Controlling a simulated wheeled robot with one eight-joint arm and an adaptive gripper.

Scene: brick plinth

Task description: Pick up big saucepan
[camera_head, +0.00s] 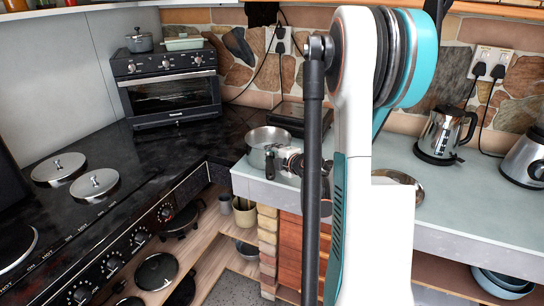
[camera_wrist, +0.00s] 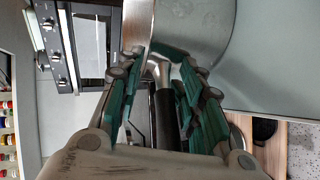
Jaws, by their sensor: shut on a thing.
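The big saucepan (camera_head: 262,138) is a shiny metal pan at the left end of the pale counter, near its corner with the black worktop. My gripper (camera_head: 283,160) is at the pan's near right side, partly hidden behind my arm. In the wrist view the pan's curved metal wall (camera_wrist: 195,22) fills the top middle. The dark handle (camera_wrist: 165,115) runs between the green-padded fingers of my gripper (camera_wrist: 163,65), which are shut on it. I cannot tell whether the pan's base touches the counter.
A dark flat appliance (camera_head: 288,117) stands behind the pan. A toaster oven (camera_head: 167,86) is on the black worktop, beyond the hob (camera_head: 65,205). To the right are a metal bowl (camera_head: 402,181), a kettle (camera_head: 444,135) and a blender (camera_head: 525,160). Pans sit on lower shelves.

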